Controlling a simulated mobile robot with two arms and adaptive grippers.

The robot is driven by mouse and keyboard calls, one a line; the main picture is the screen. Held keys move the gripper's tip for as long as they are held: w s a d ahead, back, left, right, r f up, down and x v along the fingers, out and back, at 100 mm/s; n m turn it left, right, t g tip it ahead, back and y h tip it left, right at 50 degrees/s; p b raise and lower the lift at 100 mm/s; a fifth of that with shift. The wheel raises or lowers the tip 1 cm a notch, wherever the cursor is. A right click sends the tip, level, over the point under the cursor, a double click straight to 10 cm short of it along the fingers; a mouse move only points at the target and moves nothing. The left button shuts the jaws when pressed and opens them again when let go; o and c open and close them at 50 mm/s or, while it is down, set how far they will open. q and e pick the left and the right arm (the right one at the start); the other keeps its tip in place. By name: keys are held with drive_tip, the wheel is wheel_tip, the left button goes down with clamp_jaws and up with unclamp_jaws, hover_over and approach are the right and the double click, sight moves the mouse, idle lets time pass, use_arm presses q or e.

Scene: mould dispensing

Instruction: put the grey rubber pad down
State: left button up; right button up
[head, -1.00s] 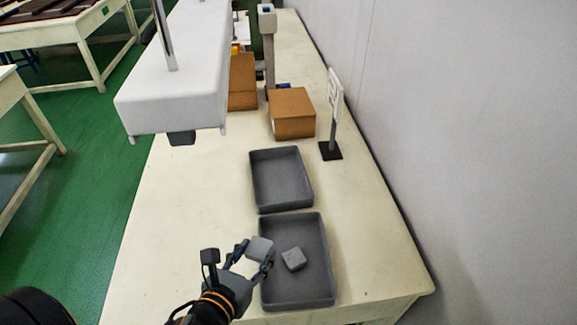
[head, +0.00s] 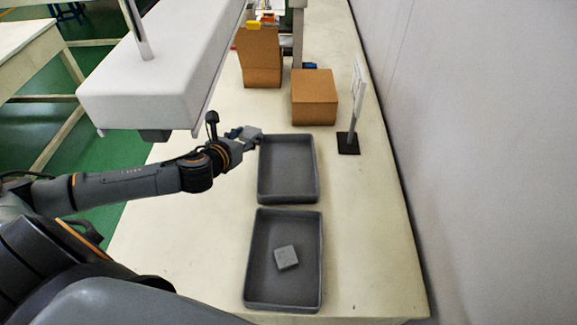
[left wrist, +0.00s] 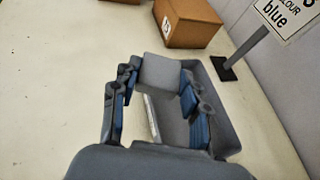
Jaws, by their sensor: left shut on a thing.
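My left gripper (head: 243,135) is shut on a grey rubber pad (head: 251,134). It holds the pad at the far left corner of the far grey tray (head: 262,170). In the left wrist view the pad (left wrist: 160,72) sits between the two fingers, with the far tray (left wrist: 224,100) behind and to the right. The far tray looks empty in the head view. Another grey pad (head: 286,257) lies in the near grey tray (head: 249,262). I cannot tell the height of the held pad above the table. My right gripper is not in view.
Two cardboard boxes (head: 314,97) (head: 259,57) stand beyond the trays. A sign on a black base (head: 348,143) stands right of the far tray; it reads "blue" in the left wrist view (left wrist: 283,14). A white overhead housing (head: 165,65) hangs at the left. The wall closes the right.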

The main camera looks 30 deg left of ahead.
use_arm(q)
drive_tip(key=w+d+f+p, duration=0.1)
drive_tip(key=w+d+f, duration=0.2)
drive_tip(key=w+d, duration=0.25)
hover_over(294, 160)
drive_tip(key=f, duration=0.5)
drive_tip(key=shift+s+a+f+b, duration=0.3)
drive_tip(key=shift+a+b, duration=0.05)
drive_tip(key=shift+w+d+f, duration=0.2)
drive_tip(key=shift+w+f, duration=0.1)
drive_tip(key=shift+f, duration=0.15)
wheel_tip(294, 160, down, 3)
drive_tip(key=shift+w+d+f+b, duration=0.1)
drive_tip(key=shift+f+b, duration=0.1)
drive_tip(key=shift+b, duration=0.1)
drive_tip(key=o, duration=1.1)
drive_tip(key=shift+f, duration=0.1)
drive_tip(key=shift+o, duration=0.2)
